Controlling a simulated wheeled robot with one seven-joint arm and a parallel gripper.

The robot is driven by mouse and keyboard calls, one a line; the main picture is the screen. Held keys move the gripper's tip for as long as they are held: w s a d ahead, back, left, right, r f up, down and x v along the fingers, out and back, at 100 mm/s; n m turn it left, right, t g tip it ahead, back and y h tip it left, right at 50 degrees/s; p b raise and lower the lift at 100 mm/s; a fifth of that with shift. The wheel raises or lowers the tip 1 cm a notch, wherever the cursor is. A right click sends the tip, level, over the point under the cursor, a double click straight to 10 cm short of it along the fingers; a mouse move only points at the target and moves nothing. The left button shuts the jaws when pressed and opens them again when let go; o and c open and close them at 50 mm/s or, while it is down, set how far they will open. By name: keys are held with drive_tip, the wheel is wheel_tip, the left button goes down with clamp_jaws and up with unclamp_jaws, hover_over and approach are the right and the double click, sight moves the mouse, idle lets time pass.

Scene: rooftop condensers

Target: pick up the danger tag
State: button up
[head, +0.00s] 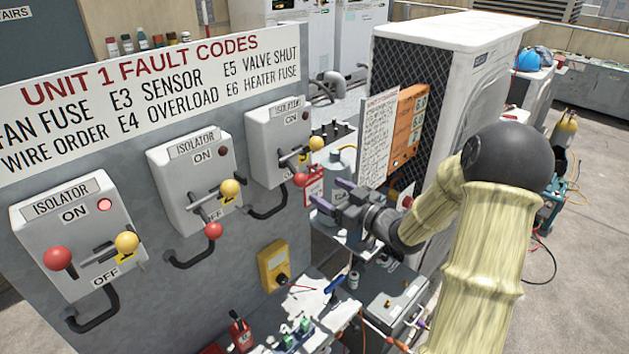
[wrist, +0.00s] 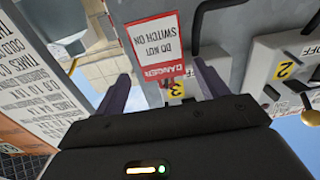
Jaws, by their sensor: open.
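The danger tag (head: 314,187) is a red and white card that hangs on the grey panel below the right-hand isolator. In the wrist view the danger tag (wrist: 156,46) appears upside down, reading "DANGER DO NOT SWITCH ON". My gripper (head: 328,195) is open, its purple fingers pointing at the panel, just right of the tag. In the wrist view my gripper (wrist: 161,82) has one finger to each side of the tag's lower picture edge. Nothing is held. I cannot tell how far the tag is from the fingers.
The right isolator (head: 280,140) has a yellow-knobbed lever and a black handle near the tag. Open floor (head: 590,240) is at the right.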

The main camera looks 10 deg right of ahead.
sight(315, 183)
drive_tip(key=shift+p+x, duration=0.3)
drive_tip(key=shift+x, duration=1)
drive_tip(key=shift+w+a+r+p, duration=0.1)
drive_tip(key=shift+w+a+p, duration=0.25)
drive_tip(key=shift+p, duration=0.1)
drive_tip(key=p+x, duration=0.2)
drive_tip(key=x, duration=0.2)
drive_tip(key=shift+p, duration=0.4)
drive_tip(key=shift+w, duration=0.2)
drive_tip(key=c, duration=0.7)
